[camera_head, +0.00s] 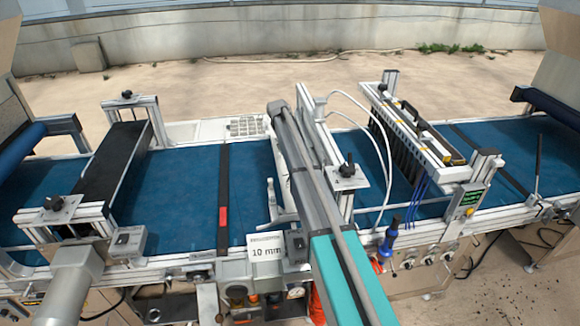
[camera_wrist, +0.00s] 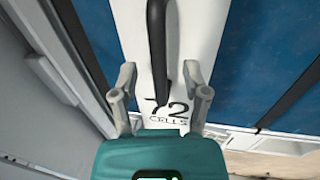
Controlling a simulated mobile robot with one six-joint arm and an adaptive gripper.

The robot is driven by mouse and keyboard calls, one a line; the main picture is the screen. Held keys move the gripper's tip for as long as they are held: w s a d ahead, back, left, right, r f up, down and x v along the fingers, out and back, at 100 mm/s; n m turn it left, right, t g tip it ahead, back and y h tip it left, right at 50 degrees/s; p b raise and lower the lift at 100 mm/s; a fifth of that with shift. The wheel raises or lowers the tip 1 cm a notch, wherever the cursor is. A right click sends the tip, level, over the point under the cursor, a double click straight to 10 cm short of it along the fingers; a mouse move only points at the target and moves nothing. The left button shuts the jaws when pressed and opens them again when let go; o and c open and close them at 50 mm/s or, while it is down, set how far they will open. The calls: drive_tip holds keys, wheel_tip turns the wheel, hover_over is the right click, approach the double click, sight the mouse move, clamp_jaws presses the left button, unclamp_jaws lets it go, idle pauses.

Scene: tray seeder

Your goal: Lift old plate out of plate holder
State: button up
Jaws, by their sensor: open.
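The old plate (camera_wrist: 190,25) is a long white plate marked "72 CELLS" in the wrist view. A black bar-shaped handle (camera_wrist: 158,45) runs along its middle. My gripper (camera_wrist: 160,82) is open, with one grey finger on each side of the handle, and a gap shows between each finger and the handle. I cannot tell how high the fingertips are above the plate. The lettering lies just in front of the teal gripper body. In the head view my arm hides most of the plate and gripper. The plate holder's grip on the plate is not clearly visible.
Blue conveyor belts (camera_head: 180,185) run left and right. A grey gantry (camera_head: 345,180) stands close right of my arm. A seeding head (camera_head: 400,118) stands further right, a black roller bridge (camera_head: 112,165) left. A "10 mm" sign (camera_head: 266,247) stands at the front edge.

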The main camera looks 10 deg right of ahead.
drive_tip(key=shift+d+f+b, duration=0.15)
drive_tip(key=shift+f+b, duration=0.35)
drive_tip(key=shift+f, duration=0.3)
clamp_jaws()
